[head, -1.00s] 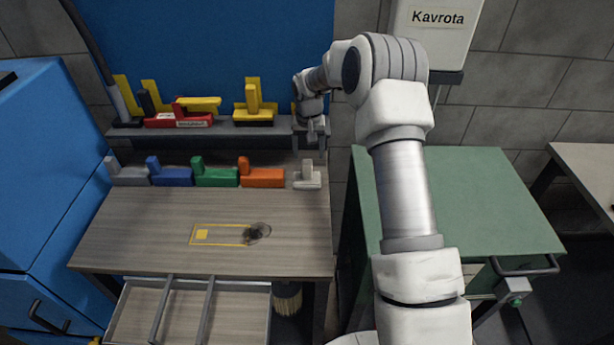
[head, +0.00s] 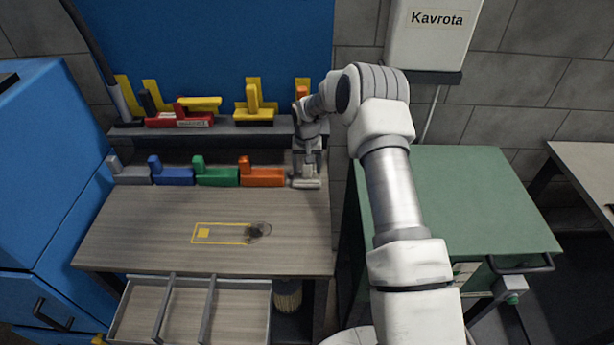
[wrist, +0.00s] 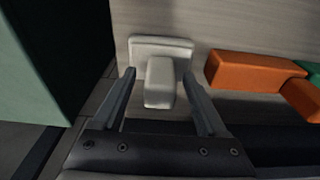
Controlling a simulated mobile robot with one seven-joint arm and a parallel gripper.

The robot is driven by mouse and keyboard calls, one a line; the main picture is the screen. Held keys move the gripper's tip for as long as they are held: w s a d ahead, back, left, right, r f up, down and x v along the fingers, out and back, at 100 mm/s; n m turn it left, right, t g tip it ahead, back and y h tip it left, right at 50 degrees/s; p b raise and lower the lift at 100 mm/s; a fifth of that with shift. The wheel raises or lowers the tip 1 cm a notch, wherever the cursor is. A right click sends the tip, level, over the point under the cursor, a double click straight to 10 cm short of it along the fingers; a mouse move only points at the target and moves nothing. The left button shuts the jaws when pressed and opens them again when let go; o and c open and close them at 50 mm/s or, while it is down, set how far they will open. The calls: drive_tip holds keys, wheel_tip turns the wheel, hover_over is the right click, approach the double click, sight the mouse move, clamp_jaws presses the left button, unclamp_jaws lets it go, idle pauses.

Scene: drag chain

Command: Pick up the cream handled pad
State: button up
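The cream handled pad (wrist: 163,48) stands on the bench top at the right end of a row of coloured handled pads. It has a flat base and an upright block handle (wrist: 160,84). In the head view its base (head: 306,183) shows, with the handle mostly hidden by my gripper. My gripper (wrist: 161,88) is open, and its two fingers stand on either side of the handle with a visible gap on each side. In the head view my gripper (head: 307,168) points down over the pad.
Orange (head: 262,175), green (head: 215,174), blue (head: 170,174) and grey (head: 129,172) pads stand to the left. A dark shelf (head: 225,129) with yellow and red items is behind. The green cabinet top (head: 470,200) at right is clear. A drawer (head: 185,310) is open below.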

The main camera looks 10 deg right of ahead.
clamp_jaws()
drive_tip(key=shift+r, duration=0.15)
wheel_tip(320, 180, up, 4)
drive_tip(key=shift+r+b, duration=0.1)
drive_tip(key=shift+b, duration=0.5)
drive_tip(key=s+d+r+b, duration=0.1)
drive_tip(key=s+d+r, duration=0.5)
drive_tip(key=s, duration=0.3)
drive_tip(key=shift+s+d+r, duration=0.15)
drive_tip(key=shift+s+r, duration=0.15)
drive_tip(key=shift+s, duration=0.1)
